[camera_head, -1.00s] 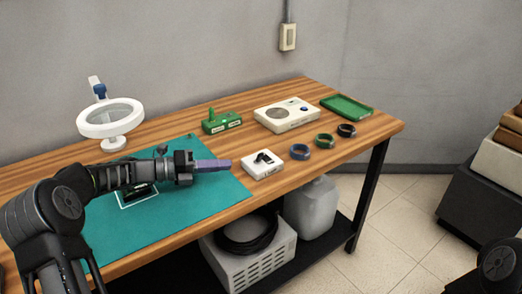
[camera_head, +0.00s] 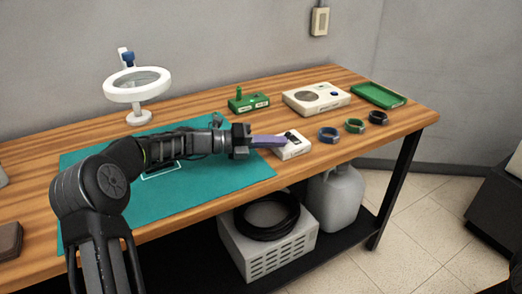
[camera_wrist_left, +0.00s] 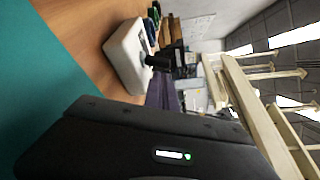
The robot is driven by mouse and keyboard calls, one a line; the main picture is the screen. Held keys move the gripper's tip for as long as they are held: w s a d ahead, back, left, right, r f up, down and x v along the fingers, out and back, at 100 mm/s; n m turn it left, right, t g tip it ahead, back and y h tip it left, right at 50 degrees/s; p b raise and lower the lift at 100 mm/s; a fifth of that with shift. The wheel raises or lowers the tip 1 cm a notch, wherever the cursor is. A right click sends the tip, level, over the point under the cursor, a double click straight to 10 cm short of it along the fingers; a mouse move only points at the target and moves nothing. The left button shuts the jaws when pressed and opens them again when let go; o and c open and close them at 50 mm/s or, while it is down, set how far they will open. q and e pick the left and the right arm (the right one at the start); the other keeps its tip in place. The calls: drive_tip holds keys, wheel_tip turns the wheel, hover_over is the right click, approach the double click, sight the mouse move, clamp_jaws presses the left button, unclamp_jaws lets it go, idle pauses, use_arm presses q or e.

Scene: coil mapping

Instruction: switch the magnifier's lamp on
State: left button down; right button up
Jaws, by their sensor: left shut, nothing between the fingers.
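The magnifier (camera_head: 137,88) stands at the back left of the table, a white ring lens on a white stem and round foot. A blue knob sits on its upright at the back. I cannot tell whether its lamp is lit. My left gripper (camera_head: 270,141) is shut and empty, with its purple fingers pointing right, well to the right of the magnifier. In the head view the fingertips overlap a small white box (camera_head: 293,147) with a dark switch. In the left wrist view the box (camera_wrist_left: 126,56) is just beyond the fingers (camera_wrist_left: 162,92); contact is unclear. My right gripper is not in view.
A teal mat (camera_head: 215,178) covers the left part of the wooden table. A green block device (camera_head: 248,99), a white instrument (camera_head: 316,98), a green tray (camera_head: 379,95) and blue (camera_head: 329,135), green (camera_head: 354,126) and black (camera_head: 377,118) rings lie to the right and back.

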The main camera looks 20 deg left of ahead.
use_arm(q)
drive_tip(key=shift+x, duration=0.85)
